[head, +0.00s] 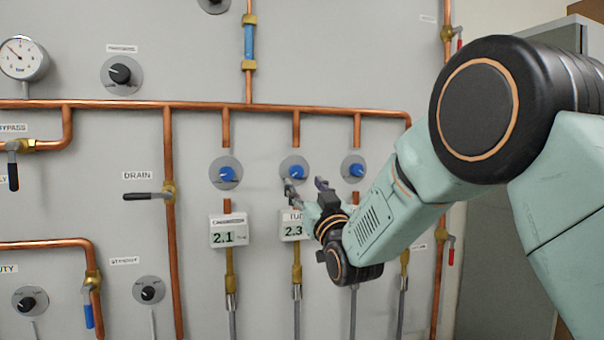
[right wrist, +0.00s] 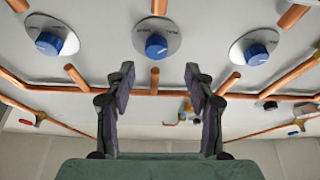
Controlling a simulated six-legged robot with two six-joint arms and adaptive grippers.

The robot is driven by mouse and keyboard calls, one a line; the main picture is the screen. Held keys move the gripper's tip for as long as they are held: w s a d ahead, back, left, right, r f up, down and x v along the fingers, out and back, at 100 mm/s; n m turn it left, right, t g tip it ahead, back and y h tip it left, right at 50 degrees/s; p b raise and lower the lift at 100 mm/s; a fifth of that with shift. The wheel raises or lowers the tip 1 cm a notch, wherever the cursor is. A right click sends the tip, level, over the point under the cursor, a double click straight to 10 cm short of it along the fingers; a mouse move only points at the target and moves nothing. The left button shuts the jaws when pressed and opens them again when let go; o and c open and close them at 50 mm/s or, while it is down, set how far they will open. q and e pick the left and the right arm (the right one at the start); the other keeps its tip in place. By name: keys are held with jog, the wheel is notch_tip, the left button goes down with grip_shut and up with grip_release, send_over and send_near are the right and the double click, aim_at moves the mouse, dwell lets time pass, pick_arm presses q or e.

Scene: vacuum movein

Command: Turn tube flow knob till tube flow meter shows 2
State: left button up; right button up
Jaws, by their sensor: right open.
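Three blue knobs on round grey plates sit in a row on the panel. The middle knob (head: 294,170) is above a meter (head: 294,228) reading 2.3, whose label starts with "TU" and is partly hidden by my right gripper. My right gripper (head: 306,186) is open and empty, just below and to the right of the middle knob. In the right wrist view the middle knob (right wrist: 156,46) lies beyond the gap between the open fingertips (right wrist: 160,77), apart from them. My left gripper is out of view.
The left blue knob (head: 227,173) is above a meter (head: 229,232) reading 2.1. The right blue knob (head: 353,168) is close to my arm, which hides its meter. Copper pipes (head: 200,105) cross the panel. A black drain lever (head: 142,196) sticks out at left.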

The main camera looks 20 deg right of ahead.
aim_at(298, 173)
jog(key=x, duration=0.1)
jog(key=p+x, duration=0.1)
jog(key=x, duration=0.3)
jog(key=shift+w+d+f, duration=0.15)
jog(key=shift+d+f, duration=0.2)
jog(key=shift+f, duration=0.05)
jog(key=shift+w+r, duration=0.1)
jog(key=shift+w, duration=0.1)
jog(key=shift+a+r, duration=0.1)
jog(key=shift+r, duration=0.05)
jog(key=shift+s+a+r, duration=0.1)
jog(key=shift+a+r, duration=0.05)
jog(key=shift+a, duration=0.05)
jog(key=shift+d, duration=0.1)
jog(key=shift+w+d+f, duration=0.2)
jog(key=shift+w+f, duration=0.05)
jog(key=shift+w, duration=0.05)
jog(key=c, duration=0.3)
jog(key=shift+s+a+r, duration=0.1)
jog(key=shift+a, duration=0.1)
jog(key=c, duration=0.5)
jog(key=shift+d, duration=0.1)
grip_shut()
jog(key=shift+m+h+b, duration=0.55)
jog(key=shift+m+h, duration=0.05)
jog(key=shift+m, duration=0.6)
jog(key=shift+m+h, duration=0.4)
jog(key=shift+m, duration=0.4)
jog(key=shift+r, duration=0.1)
